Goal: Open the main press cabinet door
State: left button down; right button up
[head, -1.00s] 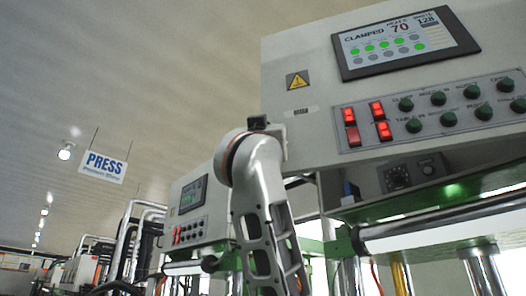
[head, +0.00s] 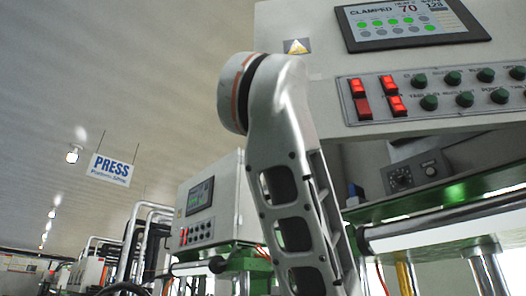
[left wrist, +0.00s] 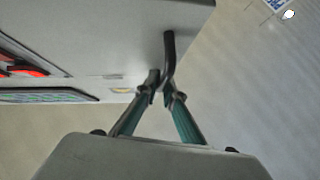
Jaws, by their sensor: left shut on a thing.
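The grey main press cabinet (head: 290,20) fills the upper right of the head view, with a screen reading CLAMPED (head: 415,22) and a panel of red switches and green knobs (head: 440,95). In the left wrist view a grey cabinet face (left wrist: 130,35) is at the upper left, with a black bent handle (left wrist: 169,45) near its edge. My left gripper (left wrist: 162,88) has its teal fingers shut on the lower end of this handle. In the head view my arm covers the cabinet's lower left edge and hides handle and gripper. I cannot tell whether the door stands ajar. My right gripper is not in view.
A bar (head: 440,220) and metal columns stand under the cabinet. A second, smaller press cabinet (head: 225,200) stands further back on the left. A PRESS sign (head: 110,168) hangs from the ceiling at the left. Open air lies left of my arm.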

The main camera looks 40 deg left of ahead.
pick_arm(q)
jog(key=shift+a+f, duration=0.1)
jog(key=c, duration=2.5)
grip_release()
jog(key=shift+a, duration=0.1)
jog(key=shift+r, duration=0.65)
notch_tip(320, 180, up, 9)
jog(key=shift+f, duration=0.1)
